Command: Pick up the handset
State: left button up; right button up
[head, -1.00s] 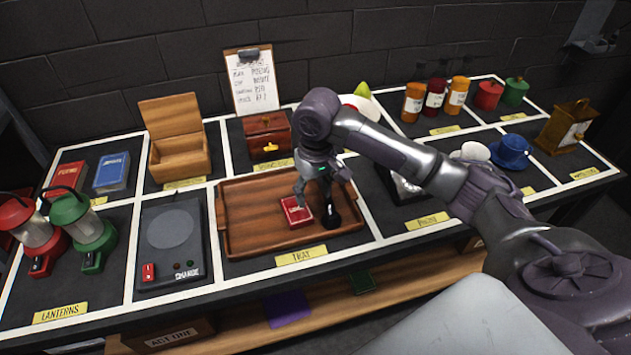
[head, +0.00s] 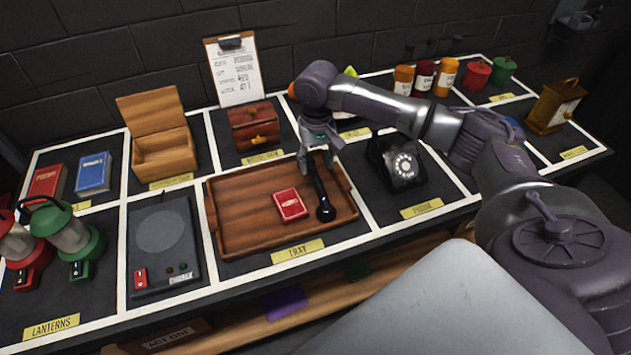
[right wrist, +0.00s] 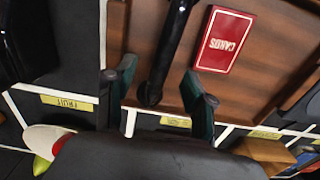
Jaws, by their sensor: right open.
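The black handset (head: 321,192) lies lengthwise in the right part of the wooden tray (head: 230,243), beside a red card box (head: 290,204). My right gripper (head: 319,143) is open above the handset's far end. In the right wrist view, the handset (right wrist: 170,52) runs from the top edge down to a rounded end between the two spread fingers of the right gripper (right wrist: 160,92), with gaps on both sides. I cannot tell whether it touches a finger. The black rotary phone (head: 398,165) stands right of the tray. My left gripper is out of view.
A brown chest (head: 254,126) and a clipboard (head: 234,72) stand behind the tray. A control box with a round plate (head: 160,250) is to its left, with lanterns (head: 75,235) farther left. Jars (head: 424,78) stand at the back right.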

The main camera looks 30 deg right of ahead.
aim_at(315, 176)
jog(key=shift+s+a+f+p, duration=0.1)
jog(key=shift+a+f+p, duration=0.05)
jog(key=shift+f, duration=1.05)
jog(key=shift+s+a+f+p, duration=0.1)
jog(key=shift+f+p, duration=0.05)
jog(key=shift+f, duration=1)
grip_shut()
